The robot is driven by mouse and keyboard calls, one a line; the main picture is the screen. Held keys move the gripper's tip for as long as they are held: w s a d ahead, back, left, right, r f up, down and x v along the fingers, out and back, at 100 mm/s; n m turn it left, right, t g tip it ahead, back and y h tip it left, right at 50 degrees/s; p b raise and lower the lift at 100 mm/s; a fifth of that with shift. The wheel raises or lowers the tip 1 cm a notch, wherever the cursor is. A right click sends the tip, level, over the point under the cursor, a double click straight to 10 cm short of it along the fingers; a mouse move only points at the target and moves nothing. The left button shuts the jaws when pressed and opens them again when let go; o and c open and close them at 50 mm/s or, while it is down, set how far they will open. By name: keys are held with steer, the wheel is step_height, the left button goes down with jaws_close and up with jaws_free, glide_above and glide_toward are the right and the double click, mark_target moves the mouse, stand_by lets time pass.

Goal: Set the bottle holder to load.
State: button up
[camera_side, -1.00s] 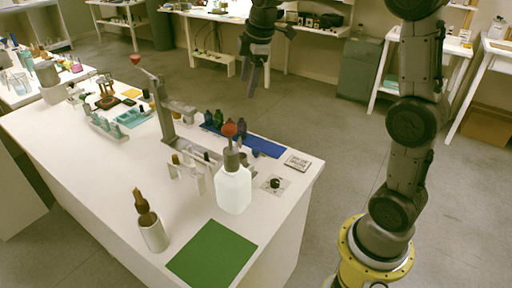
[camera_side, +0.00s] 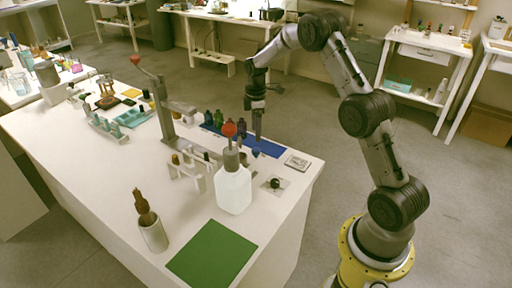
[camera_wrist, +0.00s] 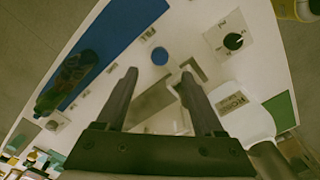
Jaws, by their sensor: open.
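I cannot tell for certain which part is the bottle holder. A blue round knob (camera_side: 256,153) stands by the front edge of the blue mat, and it also shows in the wrist view (camera_wrist: 160,56) just beyond my fingertips. A black dial on a pale plate (camera_side: 275,184) lies near the table's right edge; the wrist view shows the dial (camera_wrist: 232,41) with small marks around it that are too small to read. My gripper (camera_side: 258,138) points down above the blue mat, close to the blue knob. In the wrist view its fingers (camera_wrist: 158,78) are apart, with nothing between them.
Dark bottles (camera_side: 219,119) stand on the blue mat (camera_side: 268,147). A white rack (camera_side: 187,172) is left of the white bottle. A green mat (camera_side: 212,253) lies clear at the front.

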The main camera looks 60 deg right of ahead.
mark_target(256, 149)
step_height(256, 149, down, 8)
stand_by(0.4)
jaws_close()
stand_by(1.3)
